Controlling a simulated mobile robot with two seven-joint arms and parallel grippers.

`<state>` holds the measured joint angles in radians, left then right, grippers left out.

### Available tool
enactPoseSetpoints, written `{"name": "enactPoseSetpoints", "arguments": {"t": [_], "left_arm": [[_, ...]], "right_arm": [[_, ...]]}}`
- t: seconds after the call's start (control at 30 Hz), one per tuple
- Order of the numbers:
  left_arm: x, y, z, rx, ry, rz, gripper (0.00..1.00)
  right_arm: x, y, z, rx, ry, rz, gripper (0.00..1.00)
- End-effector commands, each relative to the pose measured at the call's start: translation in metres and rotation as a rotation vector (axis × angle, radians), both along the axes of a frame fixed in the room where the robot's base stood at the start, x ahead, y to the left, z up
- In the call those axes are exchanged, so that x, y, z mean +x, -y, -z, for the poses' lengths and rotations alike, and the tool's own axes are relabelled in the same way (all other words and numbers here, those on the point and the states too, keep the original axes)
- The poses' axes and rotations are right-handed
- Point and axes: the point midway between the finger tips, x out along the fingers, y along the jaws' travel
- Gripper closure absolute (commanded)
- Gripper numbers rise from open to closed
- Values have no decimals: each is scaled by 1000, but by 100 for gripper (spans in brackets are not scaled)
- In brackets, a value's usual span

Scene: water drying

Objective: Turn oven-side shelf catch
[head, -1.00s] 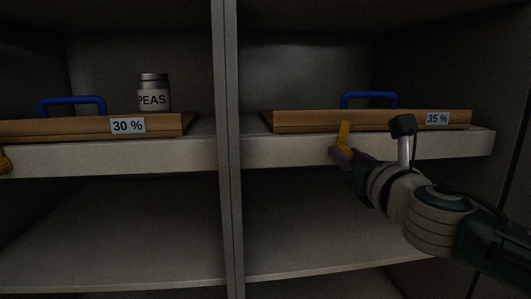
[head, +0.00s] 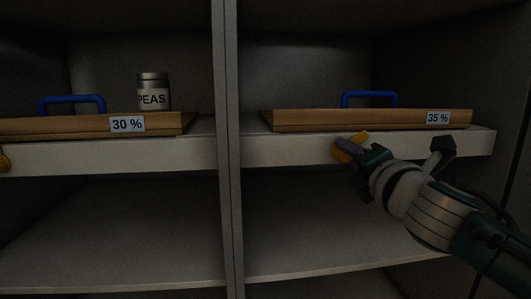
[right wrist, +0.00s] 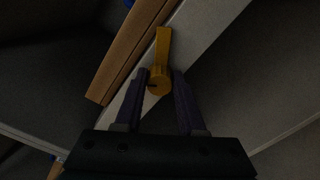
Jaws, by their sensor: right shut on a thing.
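A yellow catch (head: 341,156) sits on the front edge of the right shelf and is partly hidden by my fingers. In the right wrist view its round hub (right wrist: 159,84) lies between my purple fingers, with its lever (right wrist: 163,48) reaching out beyond them along the pale shelf edge. My right gripper (head: 352,147) is shut on this catch. In the head view the lever lies tilted, its end showing just above and right of the fingers. A second yellow catch (head: 4,159) is cut off at the far left edge. My left gripper is out of view.
A wooden board marked 35 % with a blue handle (head: 369,94) lies on the right shelf above the catch. A board marked 30 % (head: 60,127) and a PEAS can (head: 152,92) are on the left. A grey post (head: 229,200) divides the bays. The lower shelf is bare.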

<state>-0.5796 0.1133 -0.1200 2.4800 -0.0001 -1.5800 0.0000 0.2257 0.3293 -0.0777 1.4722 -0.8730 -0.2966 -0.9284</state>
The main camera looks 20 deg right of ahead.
Motion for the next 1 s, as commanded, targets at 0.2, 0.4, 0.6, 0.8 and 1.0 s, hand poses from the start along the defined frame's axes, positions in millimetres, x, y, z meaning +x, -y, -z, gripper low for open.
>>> {"name": "enactPoseSetpoints", "arguments": {"t": [0.2, 0.4, 0.6, 0.8, 1.0], "left_arm": [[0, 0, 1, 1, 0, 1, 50], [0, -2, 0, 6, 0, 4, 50], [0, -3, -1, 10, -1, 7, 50], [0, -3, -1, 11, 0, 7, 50], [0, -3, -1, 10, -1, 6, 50]], "right_arm": [[0, 0, 1, 199, 46, 1, 100], [0, 0, 2, 352, 83, 0, 100], [0, 0, 2, 465, 110, 1, 100], [0, 0, 2, 528, 125, -1, 100], [0, 0, 2, 555, 133, 0, 100]]}}
